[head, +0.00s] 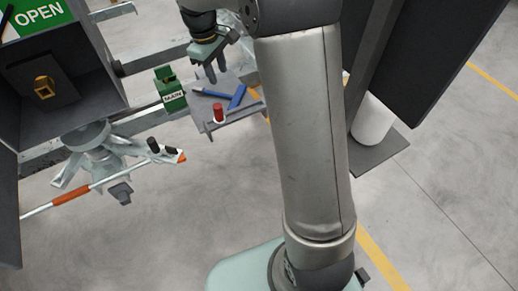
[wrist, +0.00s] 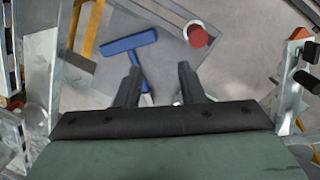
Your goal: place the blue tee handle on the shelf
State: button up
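The blue tee handle (head: 237,97) lies flat on the small grey shelf (head: 238,113), its crossbar to the right and its pale tip to the left in the head view. In the wrist view the tee handle (wrist: 129,43) lies beyond my fingertips, its stem partly hidden by the left finger. My gripper (head: 216,76) is above the shelf's back left part in the head view. Its two fingers (wrist: 158,78) are apart in the wrist view, with nothing seen held between them. The handle appears clear of the fingers.
A red-topped cylinder (head: 218,113) stands at the shelf's front edge and also shows in the wrist view (wrist: 197,37). A green MAIN block (head: 171,93) is just left of the shelf. A dark open box (head: 60,85) and an orange-white rod (head: 75,197) are further left.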

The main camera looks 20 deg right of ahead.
jog(key=s+d+f+m+y, duration=0.1)
jog(key=s+m, duration=0.6)
jog(key=s, duration=2.3)
jog(key=shift+s+d+f+m+y, duration=0.15)
jog(key=shift+s+f+m+y, duration=0.2)
jog(key=shift+f, duration=0.45)
jog(key=shift+w, duration=0.1)
